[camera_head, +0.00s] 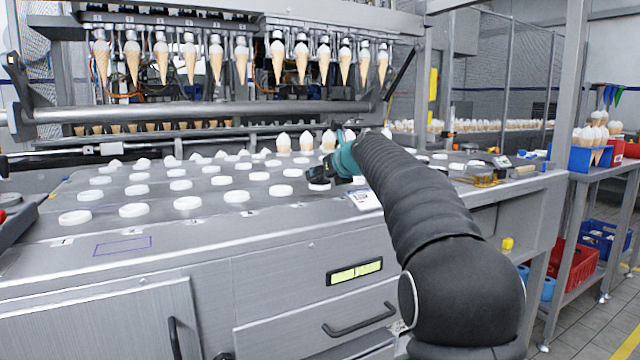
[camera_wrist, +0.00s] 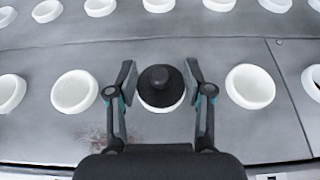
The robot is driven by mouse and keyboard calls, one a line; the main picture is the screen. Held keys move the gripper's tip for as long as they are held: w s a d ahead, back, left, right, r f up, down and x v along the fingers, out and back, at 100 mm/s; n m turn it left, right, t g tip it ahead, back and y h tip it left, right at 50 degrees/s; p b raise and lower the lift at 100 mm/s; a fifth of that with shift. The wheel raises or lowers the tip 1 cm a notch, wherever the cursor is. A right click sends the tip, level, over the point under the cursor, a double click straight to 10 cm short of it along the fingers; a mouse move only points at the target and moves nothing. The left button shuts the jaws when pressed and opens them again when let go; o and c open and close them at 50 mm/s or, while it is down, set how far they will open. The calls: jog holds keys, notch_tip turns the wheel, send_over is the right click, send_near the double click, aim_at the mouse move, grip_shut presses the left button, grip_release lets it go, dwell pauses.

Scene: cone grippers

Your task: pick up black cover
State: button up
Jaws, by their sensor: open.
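The black cover (camera_wrist: 160,86) is a round black disc with a raised knob in the middle. In the wrist view it sits on a white ring, whose lower rim shows beneath it. My gripper (camera_wrist: 160,82) is open, with one finger on each side of the cover and a small gap on both sides. In the head view my gripper (camera_head: 328,177) is at the end of my arm, low over the metal table top. The cover cannot be made out clearly there, as the gripper and arm are in front of it.
White rings stand in rows on the metal table (camera_head: 160,235), with one ring (camera_wrist: 75,91) left of my gripper and another (camera_wrist: 250,86) right of it. Ice cream cones (camera_head: 284,142) stand behind. A bar of hanging cones (camera_head: 240,60) is above the back. A label card (camera_head: 364,200) lies nearby.

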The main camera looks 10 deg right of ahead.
grip_shut()
